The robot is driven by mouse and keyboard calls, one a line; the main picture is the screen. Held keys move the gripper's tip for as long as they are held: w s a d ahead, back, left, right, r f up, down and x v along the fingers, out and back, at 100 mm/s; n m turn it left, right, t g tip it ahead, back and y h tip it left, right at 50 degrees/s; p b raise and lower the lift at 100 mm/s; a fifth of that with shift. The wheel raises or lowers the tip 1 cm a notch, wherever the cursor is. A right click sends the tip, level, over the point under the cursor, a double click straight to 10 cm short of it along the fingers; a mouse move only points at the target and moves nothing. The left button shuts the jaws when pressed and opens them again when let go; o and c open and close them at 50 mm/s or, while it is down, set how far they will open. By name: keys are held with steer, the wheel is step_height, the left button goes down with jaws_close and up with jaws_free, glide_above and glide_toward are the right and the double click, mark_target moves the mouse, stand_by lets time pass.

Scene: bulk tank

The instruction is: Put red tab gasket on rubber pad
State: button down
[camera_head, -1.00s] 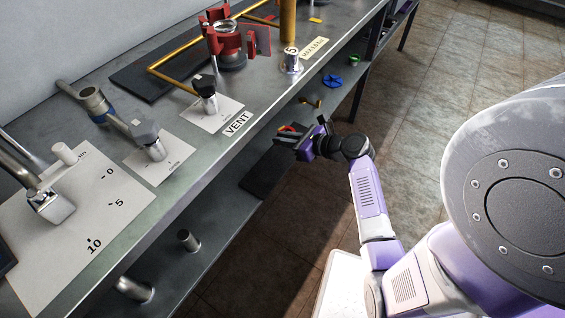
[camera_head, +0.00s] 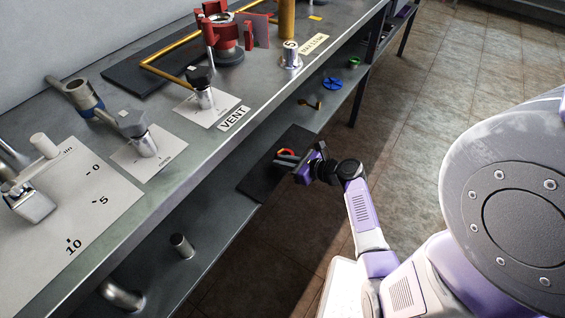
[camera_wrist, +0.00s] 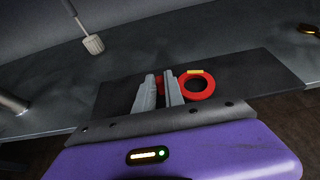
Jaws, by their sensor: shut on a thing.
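The red tab gasket (camera_wrist: 199,86) is a red ring with a yellow mark on its rim. My gripper (camera_wrist: 160,88) is shut on its red tab, and the ring sticks out to the right of the fingers in the wrist view. The gasket also shows in the head view (camera_head: 286,153), small, at the tip of my gripper (camera_head: 290,160). The black rubber pad (camera_wrist: 250,74) lies on the lower shelf behind and below the gasket. It also shows in the head view (camera_head: 262,180). I cannot tell whether the gasket touches the pad.
The upper bench edge (camera_head: 190,185) runs above the lower shelf (camera_head: 215,225). On the shelf are a yellow-and-black part (camera_head: 311,104), a blue part (camera_head: 332,84), a green part (camera_head: 354,62) and a metal cylinder (camera_head: 181,245). A red clamp (camera_head: 225,35) stands on the bench.

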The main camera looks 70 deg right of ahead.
steer(key=shift+f, duration=0.15)
steer(key=c, duration=1.4)
jaws_free()
steer(key=shift+c, duration=0.2)
